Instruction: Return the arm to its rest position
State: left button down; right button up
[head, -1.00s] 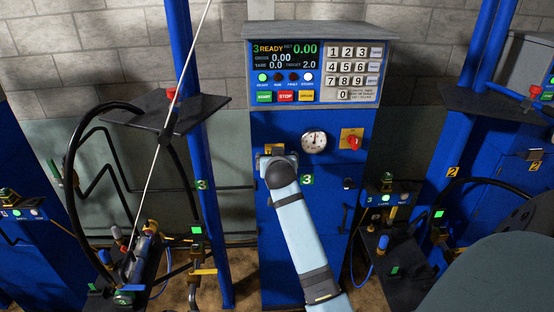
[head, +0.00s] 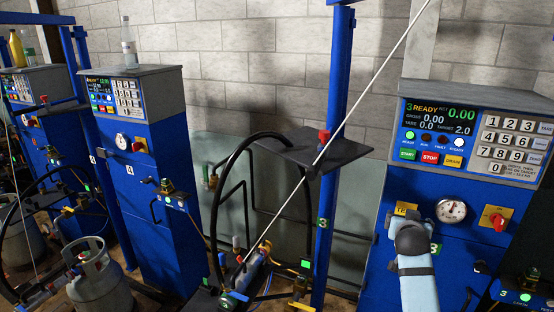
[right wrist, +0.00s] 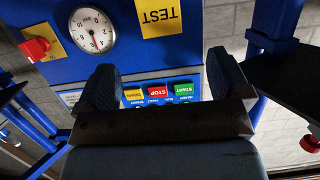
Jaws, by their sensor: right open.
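My right arm, light blue with grey bands, rises from the bottom edge at the right of the head view. My right gripper (head: 408,226) is in front of the blue cabinet of station 3 (head: 375,275), just left of the pressure gauge (head: 450,212). In the right wrist view the gripper (right wrist: 163,82) is open, with two dark fingers apart and nothing between them. The yellow TEST label (right wrist: 158,16) and the START, STOP and amber buttons show beyond it. Contact with the cabinet cannot be told. My left gripper is not in view.
The control panel (head: 480,140) reads 3 READY, net 0.00, target 2.0. A red knob (head: 497,221) is right of the gauge. A blue post (head: 328,220) with a dark shelf (head: 315,148) stands left of my arm. A grey gas cylinder (head: 97,275) stands farther left.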

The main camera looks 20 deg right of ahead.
jog(key=s+a+f+n+t+y, duration=0.1)
jog(key=s+a+f+n+y, duration=0.35)
jog(key=a+f, duration=0.55)
jog(key=s+a+f+n+y, duration=0.3)
jog(key=s+a+f, duration=0.6)
jog(key=s, duration=0.3)
jog(key=s+a+f+n+g+y, duration=0.1)
jog(key=s+a+f+n+y, duration=0.2)
jog(key=s+a+f, duration=0.5)
jog(key=s+a+y, duration=0.1)
jog(key=s+a, duration=0.3)
jog(key=s, duration=0.1)
jog(key=shift+f+g, duration=0.3)
jog(key=shift+f, duration=0.1)
jog(key=shift+w+y, duration=0.1)
jog(key=shift+y, duration=0.15)
